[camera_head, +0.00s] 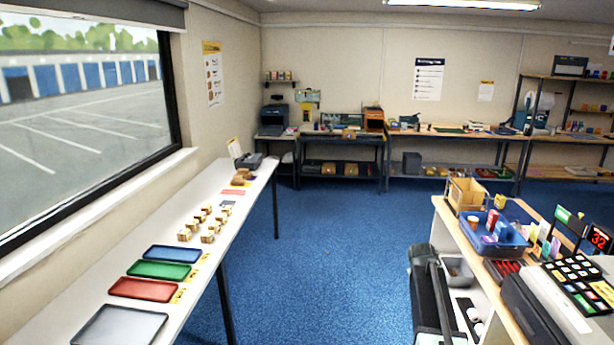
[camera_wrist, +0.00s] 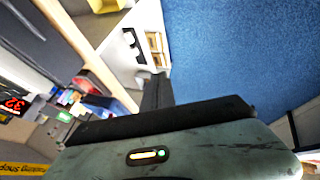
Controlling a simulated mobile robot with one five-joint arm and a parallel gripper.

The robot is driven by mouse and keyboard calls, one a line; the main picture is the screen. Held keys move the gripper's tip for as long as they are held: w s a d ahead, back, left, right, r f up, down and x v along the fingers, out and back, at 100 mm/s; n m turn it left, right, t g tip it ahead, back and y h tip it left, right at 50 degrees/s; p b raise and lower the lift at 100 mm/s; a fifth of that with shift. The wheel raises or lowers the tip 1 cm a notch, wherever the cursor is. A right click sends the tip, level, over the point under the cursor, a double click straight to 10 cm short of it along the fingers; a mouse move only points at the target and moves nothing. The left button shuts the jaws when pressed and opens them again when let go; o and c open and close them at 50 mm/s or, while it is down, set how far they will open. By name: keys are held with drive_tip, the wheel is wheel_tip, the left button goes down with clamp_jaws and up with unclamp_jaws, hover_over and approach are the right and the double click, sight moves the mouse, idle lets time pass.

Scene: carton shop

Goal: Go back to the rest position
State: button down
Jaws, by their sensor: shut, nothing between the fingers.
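My gripper (camera_wrist: 157,88) shows in the wrist view as dark fingers rising from a grey-green housing with a small lit indicator. The fingers are together and hold nothing. They point past the edge of the light-coloured counter, with blue floor to the right. The wrist view is steeply tilted. I cannot make out the gripper clearly in the head view.
A long white table (camera_head: 197,283) under the window bears coloured trays and several small cartons. On the right, a wooden-topped counter (camera_head: 452,226) bears a blue crate (camera_head: 514,246) and a cardboard box (camera_head: 466,195). Workbenches line the back wall. Blue floor (camera_head: 335,235) lies open between.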

drive_tip(key=s+a+f+y, duration=0.1)
drive_tip(key=s+a, duration=0.2)
drive_tip(key=a, duration=0.4)
drive_tip(key=s+a+f+n+g+y+b, duration=0.15)
drive_tip(key=s+a, duration=0.25)
drive_tip(key=a, duration=0.4)
drive_tip(key=s+a+f, duration=0.2)
drive_tip(key=s+a, duration=0.1)
drive_tip(key=a, duration=0.4)
drive_tip(key=s+a+g+y, duration=0.1)
drive_tip(key=s+a, duration=0.3)
drive_tip(key=s, duration=0.3)
drive_tip(key=s+a+f+g+y, duration=0.1)
drive_tip(key=s+a, duration=0.3)
drive_tip(key=s, duration=0.4)
drive_tip(key=shift+a+f+m+g, duration=0.2)
drive_tip(key=shift+m+g, duration=0.25)
drive_tip(key=shift+g, duration=0.2)
drive_tip(key=shift+w, duration=0.1)
